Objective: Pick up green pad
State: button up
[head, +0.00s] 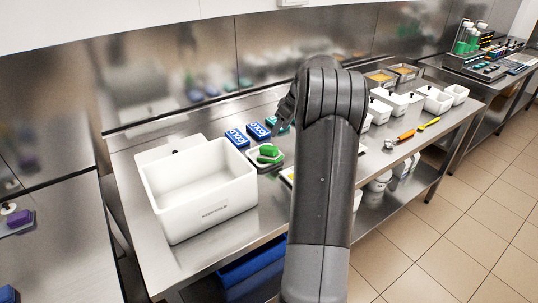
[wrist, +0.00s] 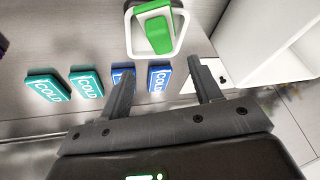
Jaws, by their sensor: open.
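The green pad (head: 268,152) lies tilted in a small white dish (head: 262,166) on the steel table, just right of the large white bin. In the wrist view the green pad (wrist: 158,36) is at the top centre, inside the white rim of the dish (wrist: 181,38). My gripper (wrist: 161,66) is open and empty, and its fingertips are apart from the pad, below it in the wrist picture. In the head view my gripper (head: 285,110) is over the table behind the dish, partly hidden by my arm.
A large white bin (head: 203,212) stands at the table's left end. Blue cold packs (head: 236,137) and teal ones (wrist: 86,84) lie near the pad; one blue pack is partly behind a finger. White containers (head: 438,100) and tools (head: 405,136) are farther right.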

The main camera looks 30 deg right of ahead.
aim_at(270, 146)
jog(key=x, duration=1)
jog(key=shift+w+a+f, duration=0.15)
jog(key=shift+f, duration=0.2)
jog(key=shift+c, duration=0.5)
jog(key=c, duration=1.1)
jog(key=shift+o, duration=0.2)
jog(key=shift+r, duration=0.15)
